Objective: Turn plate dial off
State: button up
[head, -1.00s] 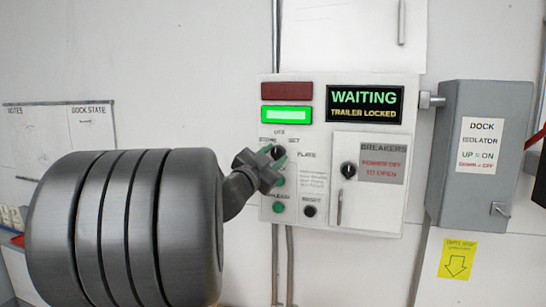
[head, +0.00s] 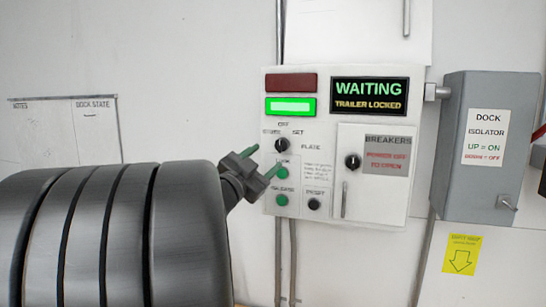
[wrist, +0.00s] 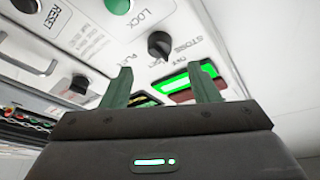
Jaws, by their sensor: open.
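The plate dial (head: 281,145) is a small black knob on the white control panel, with STORE, OFF and SET printed around it and PLATE to its right. It also shows in the wrist view (wrist: 160,45), just beyond my fingertips. Which label its pointer faces is too small to tell. My gripper (head: 262,163) is open and empty, below and left of the dial in the head view. Its two green fingers (wrist: 160,75) stand apart from the knob, with nothing between them.
Green LOCK (head: 283,173) and RELEASE (head: 281,200) buttons and a black RESET button (head: 314,204) sit below the dial. A breaker door (head: 375,195) and grey isolator box (head: 488,150) are to the right. The display (head: 369,97) reads WAITING, TRAILER LOCKED.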

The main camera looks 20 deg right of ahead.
aim_at(278, 148)
jog(key=b+v, duration=0.1)
jog(key=v, duration=0.6)
jog(key=p+x, duration=0.3)
jog(key=x, duration=1.1)
jog(key=shift+f, duration=0.1)
jog(key=shift+s+a, duration=0.1)
